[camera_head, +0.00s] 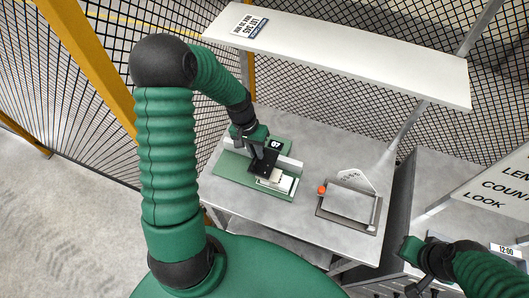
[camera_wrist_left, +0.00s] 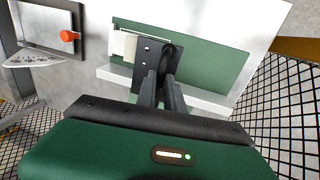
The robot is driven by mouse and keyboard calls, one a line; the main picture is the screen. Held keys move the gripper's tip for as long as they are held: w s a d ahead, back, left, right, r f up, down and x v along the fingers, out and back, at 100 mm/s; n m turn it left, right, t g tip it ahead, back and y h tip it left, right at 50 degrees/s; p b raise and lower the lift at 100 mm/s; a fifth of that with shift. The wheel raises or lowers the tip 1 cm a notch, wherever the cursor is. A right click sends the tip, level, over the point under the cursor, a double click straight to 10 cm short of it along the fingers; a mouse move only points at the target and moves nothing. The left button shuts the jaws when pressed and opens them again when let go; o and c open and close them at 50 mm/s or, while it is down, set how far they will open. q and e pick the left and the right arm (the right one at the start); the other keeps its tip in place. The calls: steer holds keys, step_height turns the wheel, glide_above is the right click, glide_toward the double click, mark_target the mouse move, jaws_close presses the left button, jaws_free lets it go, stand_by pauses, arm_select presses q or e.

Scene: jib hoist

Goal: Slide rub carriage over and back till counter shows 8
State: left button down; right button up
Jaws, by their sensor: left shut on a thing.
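The rub carriage is a black plate (camera_head: 263,162) on a green base (camera_head: 231,166) on the table; the plate also shows in the left wrist view (camera_wrist_left: 146,58). My left gripper (camera_head: 255,149) comes down on it from above, its fingers (camera_wrist_left: 161,88) shut on the carriage's dark handle. The fingers hide part of the handle. A white block (camera_head: 277,180) lies beside the plate, toward the right end of the base. The counter (camera_head: 276,144) behind the carriage reads 07. My right gripper (camera_head: 418,268) is at lower right, away from the base; its fingers are unclear.
A grey frame (camera_head: 348,224) with an orange knob (camera_head: 321,190) stands to the right on the table (camera_head: 297,206), with a white fan-shaped card (camera_head: 355,178) behind it. A white shelf (camera_head: 350,52) overhangs the back. Mesh fencing surrounds the cell.

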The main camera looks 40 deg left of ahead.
arm_select(q)
steer(key=s+a+p, duration=0.1)
steer(key=s+a, duration=0.1)
steer(key=a, duration=1)
steer(key=shift+s+r, duration=0.15)
steer(key=shift+s, duration=0.05)
steer(key=c, duration=1.5)
jaws_free()
steer(key=shift+a, duration=0.1)
steer(key=shift+o, duration=0.2)
steer(key=shift+s+a, duration=0.1)
steer(key=shift+a, duration=0.05)
steer(key=shift+f, duration=0.2)
steer(key=shift+r, duration=0.1)
